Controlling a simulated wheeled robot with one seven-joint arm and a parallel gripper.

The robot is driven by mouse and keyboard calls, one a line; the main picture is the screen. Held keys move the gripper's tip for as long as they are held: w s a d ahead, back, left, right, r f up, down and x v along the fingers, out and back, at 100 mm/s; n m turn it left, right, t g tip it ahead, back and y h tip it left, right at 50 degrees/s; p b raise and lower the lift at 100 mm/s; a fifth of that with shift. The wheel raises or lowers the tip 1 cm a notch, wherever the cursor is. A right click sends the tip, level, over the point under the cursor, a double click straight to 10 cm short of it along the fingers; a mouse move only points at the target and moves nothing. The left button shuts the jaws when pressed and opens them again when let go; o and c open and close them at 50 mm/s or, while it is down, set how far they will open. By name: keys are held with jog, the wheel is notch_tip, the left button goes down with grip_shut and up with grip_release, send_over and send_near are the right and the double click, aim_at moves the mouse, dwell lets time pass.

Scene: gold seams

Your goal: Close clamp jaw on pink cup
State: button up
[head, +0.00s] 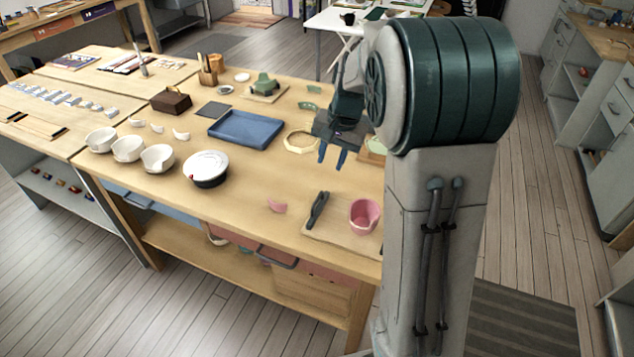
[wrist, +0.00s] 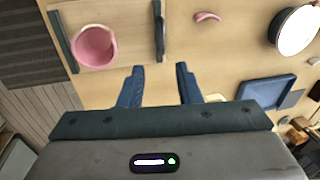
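The pink cup (head: 364,216) stands upright on a light wooden board (head: 337,235) at the table's front right; its rim looks notched. It also shows in the wrist view (wrist: 90,48). A dark clamp jaw (head: 317,209) stands left of the cup with a clear gap; in the wrist view this jaw (wrist: 159,30) is right of the cup. A second dark jaw (wrist: 62,40) lies close along the cup's other side; I cannot tell if they touch. My gripper (head: 332,155) is open and empty above the table, behind the board; its fingers also show in the wrist view (wrist: 160,70).
A pink shard (head: 277,206) lies left of the board. A white round lid-like piece (head: 206,167), white bowls (head: 158,158), a blue tray (head: 246,130) and a cream ring (head: 300,142) stand farther left and back. The tabletop around the shard is clear.

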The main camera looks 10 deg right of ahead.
jog(key=w+f, duration=0.1)
jog(key=w, duration=0.1)
jog(key=p, duration=0.1)
send_near(318, 197)
jog(key=shift+m, duration=0.3)
jog(key=f, duration=0.5)
jog(key=w+a+f, duration=0.1)
jog(key=f, duration=0.1)
jog(key=shift+f, duration=0.2)
grip_shut()
